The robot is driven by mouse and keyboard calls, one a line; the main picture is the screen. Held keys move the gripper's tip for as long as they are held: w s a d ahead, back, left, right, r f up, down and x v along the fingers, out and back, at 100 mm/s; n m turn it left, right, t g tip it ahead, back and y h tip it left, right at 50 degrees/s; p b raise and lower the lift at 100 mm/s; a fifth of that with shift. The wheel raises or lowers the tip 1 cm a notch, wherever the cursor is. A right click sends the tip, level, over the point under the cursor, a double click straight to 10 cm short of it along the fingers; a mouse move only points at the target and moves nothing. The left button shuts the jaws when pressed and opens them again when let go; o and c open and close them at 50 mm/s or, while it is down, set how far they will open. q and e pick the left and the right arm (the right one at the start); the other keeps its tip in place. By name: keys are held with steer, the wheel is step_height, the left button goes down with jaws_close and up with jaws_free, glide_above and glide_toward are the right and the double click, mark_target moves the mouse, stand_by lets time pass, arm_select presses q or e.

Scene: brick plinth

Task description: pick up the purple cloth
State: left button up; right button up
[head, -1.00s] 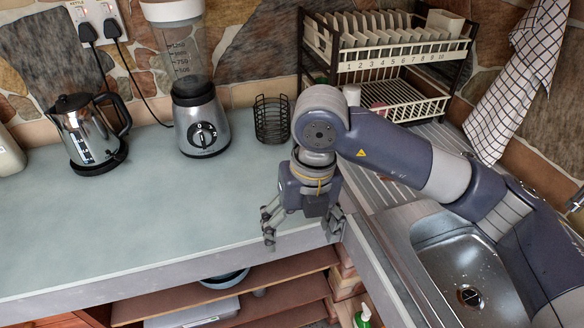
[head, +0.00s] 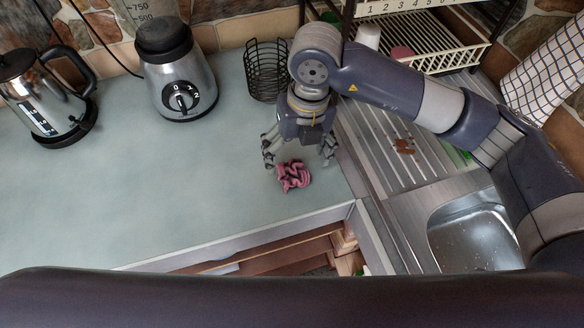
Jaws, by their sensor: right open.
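The purple cloth (head: 293,176) lies crumpled on the grey-green counter (head: 170,190), near its front right corner. It looks pinkish purple. My right gripper (head: 299,160) is just behind and above it in the picture, with its fingers spread on both sides. The jaws are open and hold nothing. I cannot tell whether a fingertip touches the cloth. My left gripper is not in view.
A wire basket (head: 265,71) stands close behind the gripper. A blender (head: 178,75) and a kettle (head: 42,98) stand to the left. A dish rack (head: 428,45) and a sink (head: 474,236) are on the right. The counter's left middle is clear.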

mark_target(294, 173)
steer(key=shift+f, duration=0.3)
steer(key=f, duration=0.1)
steer(key=f+p, duration=0.1)
steer(key=f, duration=0.1)
steer(key=f+p, duration=0.1)
steer(key=shift+s+a+f, duration=0.2)
steer(key=shift+s, duration=0.05)
steer(key=shift+f, duration=0.2)
steer(key=c, duration=0.8)
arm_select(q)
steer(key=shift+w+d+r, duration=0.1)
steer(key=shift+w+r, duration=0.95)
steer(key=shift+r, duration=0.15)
arm_select(e)
steer(key=shift+o, duration=0.2)
